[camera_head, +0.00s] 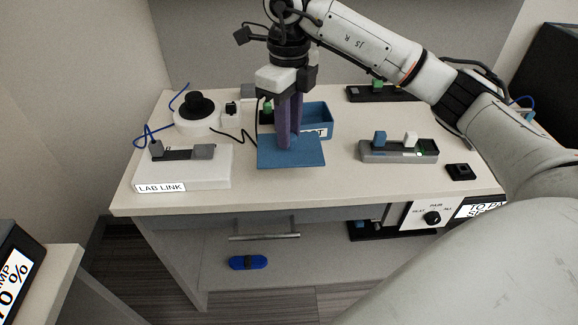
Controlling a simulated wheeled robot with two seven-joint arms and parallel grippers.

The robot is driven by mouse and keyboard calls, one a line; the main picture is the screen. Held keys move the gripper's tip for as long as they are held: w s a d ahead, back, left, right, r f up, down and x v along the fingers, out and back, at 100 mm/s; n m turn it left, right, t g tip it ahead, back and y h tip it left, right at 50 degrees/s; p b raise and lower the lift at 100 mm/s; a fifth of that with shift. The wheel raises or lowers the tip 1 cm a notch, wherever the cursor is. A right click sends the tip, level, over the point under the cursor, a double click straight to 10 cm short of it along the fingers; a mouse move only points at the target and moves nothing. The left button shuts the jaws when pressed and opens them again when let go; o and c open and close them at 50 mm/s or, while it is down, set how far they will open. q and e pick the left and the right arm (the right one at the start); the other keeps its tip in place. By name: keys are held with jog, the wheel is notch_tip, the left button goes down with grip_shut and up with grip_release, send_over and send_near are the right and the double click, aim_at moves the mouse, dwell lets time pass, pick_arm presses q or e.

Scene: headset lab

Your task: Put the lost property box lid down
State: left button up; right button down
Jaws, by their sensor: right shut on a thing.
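My right gripper (289,143) points down over the table, its purple fingers shut on the blue lid (305,158). The lid is roughly level and shows in front of the blue lost property box (318,117). I cannot tell whether the lid touches the table or hangs just above it. The box is open at the top, and its front label is partly hidden by the gripper and lid. My left gripper is out of view.
A white LAB LINK box (205,178) stands left of the lid, and a round white base with a black knob (197,105) behind it. A grey dock (399,150) with blue and white blocks stands right. The table (320,190) is clear in front of the lid.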

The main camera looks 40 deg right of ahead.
notch_tip(320, 180, down, 8)
jog(key=shift+r, duration=0.25)
jog(key=shift+f, duration=0.15)
jog(key=c, duration=1.5)
grip_release()
jog(key=shift+c, duration=0.2)
notch_tip(320, 180, up, 12)
jog(key=shift+r, duration=0.2)
jog(key=shift+s+f, duration=0.1)
